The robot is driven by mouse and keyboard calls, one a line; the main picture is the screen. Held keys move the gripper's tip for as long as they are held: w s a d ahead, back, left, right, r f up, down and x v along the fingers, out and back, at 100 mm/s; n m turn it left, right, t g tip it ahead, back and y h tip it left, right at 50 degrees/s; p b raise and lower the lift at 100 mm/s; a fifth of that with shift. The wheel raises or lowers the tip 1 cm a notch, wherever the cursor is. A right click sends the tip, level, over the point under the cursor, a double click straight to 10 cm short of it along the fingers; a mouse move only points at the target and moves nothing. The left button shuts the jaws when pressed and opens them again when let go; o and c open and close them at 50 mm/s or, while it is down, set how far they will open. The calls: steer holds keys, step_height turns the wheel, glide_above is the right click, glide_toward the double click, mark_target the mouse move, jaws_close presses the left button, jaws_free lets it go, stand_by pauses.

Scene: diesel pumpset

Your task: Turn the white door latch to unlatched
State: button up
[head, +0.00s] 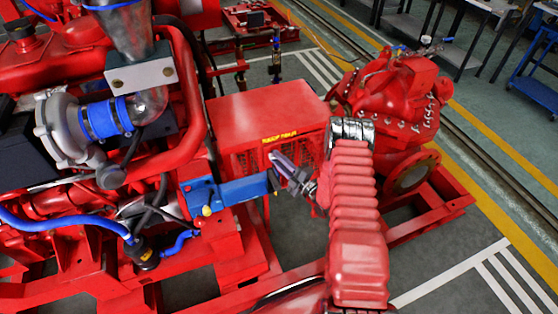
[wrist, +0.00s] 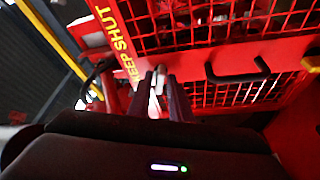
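The white door latch (wrist: 158,80) shows as a small pale upright piece in the wrist view, between the tips of my gripper's two dark fingers (wrist: 160,92). The fingers stand apart, one on each side of it; I cannot tell whether either touches it. Its exact angle is hard to read because its lower part is blurred. The red mesh door (wrist: 215,95) lies behind the fingers. In the head view my gripper (head: 281,161) is at the front of the red guard box (head: 262,105), and the latch cannot be made out there.
A black door handle (wrist: 238,77) is right of my fingers in the wrist view. A yellow "KEEP SHUT" label (wrist: 120,40) is to the upper left. The red engine (head: 60,70) is left of the box, and a red pump (head: 395,95) is to the right.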

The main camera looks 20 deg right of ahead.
steer(key=shift+f, duration=0.1)
jaws_close()
steer(key=shift+n, duration=0.3)
steer(key=shift+n+g, duration=0.9)
steer(key=shift+n, duration=0.9)
steer(key=shift+s+a, duration=0.1)
steer(key=o, duration=0.5)
jaws_free()
steer(key=v, duration=1.3)
steer(key=shift+s, duration=0.3)
